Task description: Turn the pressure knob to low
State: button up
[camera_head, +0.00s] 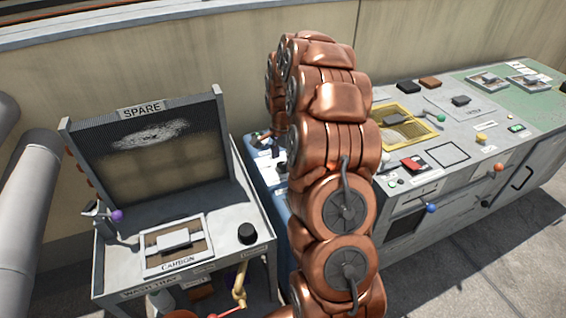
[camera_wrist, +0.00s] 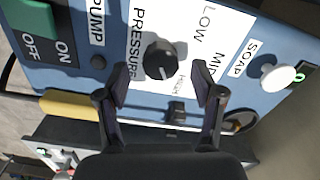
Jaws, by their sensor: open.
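The pressure knob (camera_wrist: 160,60) is round and black, on a white label (camera_wrist: 205,40) marked PRESSURE, LOW, MID and HIGH. A pale mark on it seems to point down the wrist picture, towards the HIGH side; LOW is printed at the upper right. My gripper (camera_wrist: 161,88) is open and empty in the wrist view, its two dark fingers apart, one on each side below the knob, with no clear contact. In the head view my copper arm hides the gripper, the knob and most of the blue panel (camera_head: 267,168).
Near the knob are a green ON/OFF switch (camera_wrist: 34,18), a PUMP label (camera_wrist: 97,48), a white SOAP knob (camera_wrist: 278,76) and a yellow part (camera_wrist: 70,105). A SPARE bench (camera_head: 107,262) stands left; a grey control bench (camera_head: 470,140) with several controls stands right.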

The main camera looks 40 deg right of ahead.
jog(key=shift+f, duration=1)
jog(key=c, duration=1.1)
